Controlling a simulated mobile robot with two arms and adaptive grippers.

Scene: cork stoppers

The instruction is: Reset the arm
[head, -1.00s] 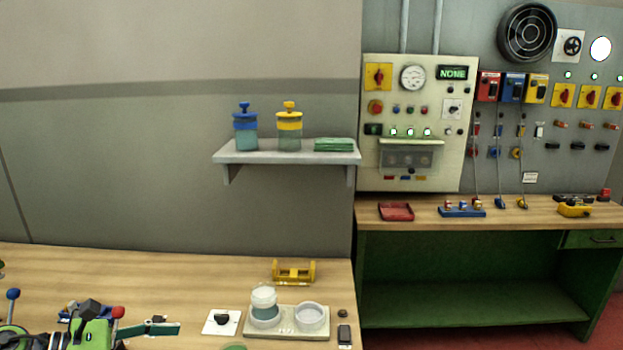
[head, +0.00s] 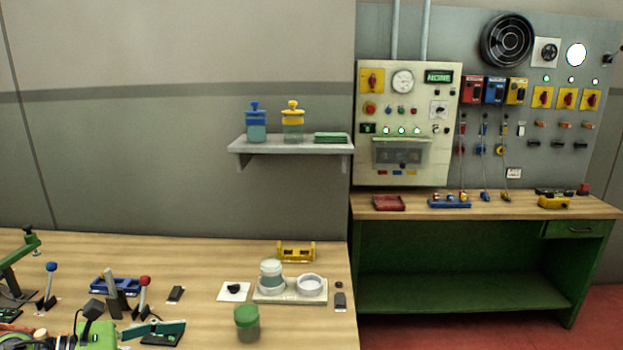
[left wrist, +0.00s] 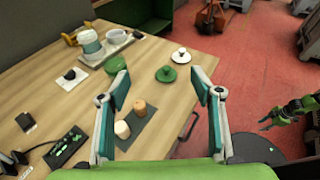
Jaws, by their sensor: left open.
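My left gripper (head: 165,331) is at the lower left of the head view, over the near part of the wooden table. In the left wrist view its two teal fingers (left wrist: 163,95) are wide apart with nothing between them. Two cork stoppers, one pale (left wrist: 122,130) and one more orange (left wrist: 139,107), stand on a dark mat (left wrist: 133,128) below the fingers. They are not visible in the head view. A green and black part at the right of the left wrist view looks like my right gripper (left wrist: 272,121); its jaws are too small to read.
A green-lidded jar (head: 246,322) stands near a pale tray (head: 290,298) with a white jar (head: 271,273). Levers (head: 143,290) and a blue rack (head: 115,286) stand at left. A white lid (left wrist: 182,55) and a green lid (left wrist: 166,74) lie near the table edge. A shelf (head: 290,147) hangs behind.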

